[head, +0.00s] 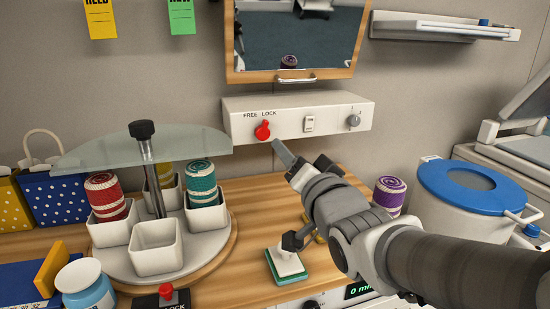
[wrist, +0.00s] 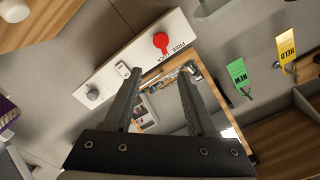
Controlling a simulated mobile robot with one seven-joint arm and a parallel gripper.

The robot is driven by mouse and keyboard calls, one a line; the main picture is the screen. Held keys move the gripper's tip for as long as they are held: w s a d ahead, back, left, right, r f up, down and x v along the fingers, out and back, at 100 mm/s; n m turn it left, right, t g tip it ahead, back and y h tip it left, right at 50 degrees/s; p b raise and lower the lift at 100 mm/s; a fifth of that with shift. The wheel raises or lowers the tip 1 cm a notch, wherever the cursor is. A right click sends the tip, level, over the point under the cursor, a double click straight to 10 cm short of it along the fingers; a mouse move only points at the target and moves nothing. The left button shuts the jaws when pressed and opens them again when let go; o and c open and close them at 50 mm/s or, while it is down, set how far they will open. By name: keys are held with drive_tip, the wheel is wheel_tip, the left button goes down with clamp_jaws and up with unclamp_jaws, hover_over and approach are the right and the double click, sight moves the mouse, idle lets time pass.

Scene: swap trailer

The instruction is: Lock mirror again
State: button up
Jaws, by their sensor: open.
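The mirror (head: 290,35) hangs in a wooden frame on the wall, with a metal handle at its lower edge. Below it, a white panel (head: 338,112) carries a red knob (head: 262,131) under the words FREE and LOCK. In the wrist view my gripper (wrist: 160,82) is open and empty; the red knob (wrist: 160,41) shows beyond the fingertips and the mirror (wrist: 165,110) between and behind the fingers.
A white switch (head: 309,123) and a grey knob (head: 353,120) share the panel. A glass-topped carousel (head: 215,235) with yarn in white cups stands at left, its glass (head: 130,150) reaching near the panel. A blue-lidded tub (head: 435,205) stands at right.

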drive_tip(key=shift+b+v, duration=0.45)
drive_tip(key=shift+v, duration=1)
drive_tip(key=shift+o, duration=1.1)
drive_tip(key=n+p, duration=0.2)
drive_tip(key=n, duration=0.9)
approach(264, 134)
drive_tip(key=shift+y, duration=0.4)
drive_tip(key=x, duration=0.9)
drive_tip(key=shift+w+d, duration=0.15)
